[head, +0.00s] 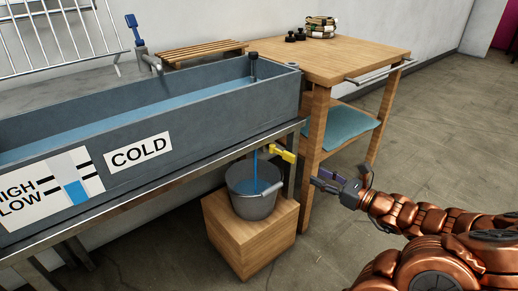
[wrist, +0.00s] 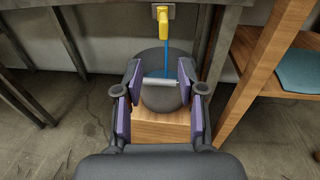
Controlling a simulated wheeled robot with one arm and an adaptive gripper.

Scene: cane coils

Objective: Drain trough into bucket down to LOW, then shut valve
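The grey trough (head: 215,112) holds blue water. Its gauge (head: 72,178) has HIGH and LOW marks; the blue bar's top looks near the lower mark, but I cannot tell exactly. The yellow valve lever (head: 283,154) is under the trough's right end; it also shows in the wrist view (wrist: 163,25). A blue stream runs from it into the grey bucket (head: 252,206), which holds some water. In the wrist view the bucket (wrist: 163,97) is beyond my fingers. My gripper (head: 328,180) is open and empty, right of the bucket and apart from the lever; its purple pads (wrist: 157,100) are spread.
The bucket stands on a wooden block (head: 250,238). A tap (head: 143,50) and wooden slats (head: 200,52) are behind the trough. Floor at right is clear.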

